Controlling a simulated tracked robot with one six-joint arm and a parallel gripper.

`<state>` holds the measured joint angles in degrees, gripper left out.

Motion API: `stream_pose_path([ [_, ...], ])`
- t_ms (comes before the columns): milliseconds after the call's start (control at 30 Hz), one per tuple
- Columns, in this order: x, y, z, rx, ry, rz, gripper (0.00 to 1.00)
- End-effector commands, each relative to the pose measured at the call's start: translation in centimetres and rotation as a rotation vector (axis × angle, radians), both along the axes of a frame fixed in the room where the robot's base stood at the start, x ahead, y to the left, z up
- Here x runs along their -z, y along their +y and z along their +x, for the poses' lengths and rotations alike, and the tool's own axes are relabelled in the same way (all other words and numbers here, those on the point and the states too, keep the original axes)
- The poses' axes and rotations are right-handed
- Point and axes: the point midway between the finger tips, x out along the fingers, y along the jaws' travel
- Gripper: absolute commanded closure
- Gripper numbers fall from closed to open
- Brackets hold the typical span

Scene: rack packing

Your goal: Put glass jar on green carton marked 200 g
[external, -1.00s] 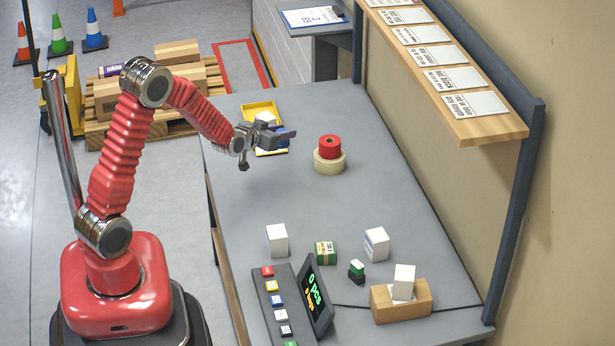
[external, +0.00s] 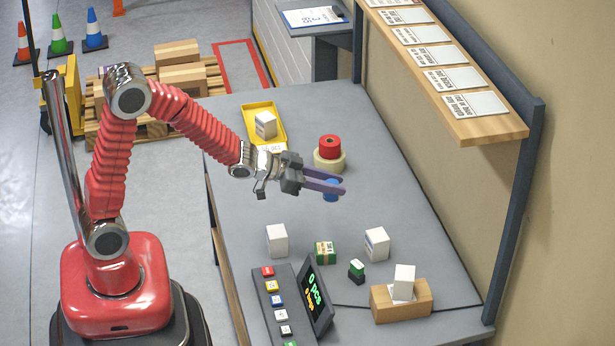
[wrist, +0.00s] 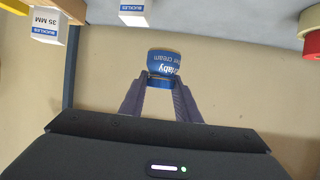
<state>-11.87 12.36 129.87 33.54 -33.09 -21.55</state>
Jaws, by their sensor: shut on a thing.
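My gripper (external: 328,184) is shut on a small blue jar (external: 331,192), held in the air over the middle of the table. In the wrist view the jar (wrist: 163,63) sits between the fingertips, its label upside down with "cream" readable. Whether it is glass cannot be told. A green carton (external: 325,253) stands on the table, nearer the camera and below the gripper in the picture, apart from the jar. Its top shows a pale marking too small to read. A smaller green-and-black item (external: 356,269) stands to its right.
White boxes stand left (external: 277,241) and right (external: 376,244) of the green carton. A wooden block (external: 418,305) carries another white box. A button panel and display (external: 316,297) are in front. Tape rolls (external: 329,160) and a yellow tray (external: 250,112) are farther back.

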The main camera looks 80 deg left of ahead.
Motion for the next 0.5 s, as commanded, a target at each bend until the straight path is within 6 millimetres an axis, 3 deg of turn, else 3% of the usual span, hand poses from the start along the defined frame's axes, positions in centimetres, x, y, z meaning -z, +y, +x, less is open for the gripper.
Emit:
stream_pose_path([
  [100, 0.4, -3.8, -1.4, 0.107, 0.001, 0.0, 0.95],
  [200, 1.3, -5.6, -2.7, 0.172, 0.002, -0.001, 0.95],
  [300, 1.8, -6.6, -3.3, 0.203, 0.0, -0.002, 0.95],
  [500, 1.7, -6.5, -3.2, 0.191, -0.001, 0.0, 0.95],
])
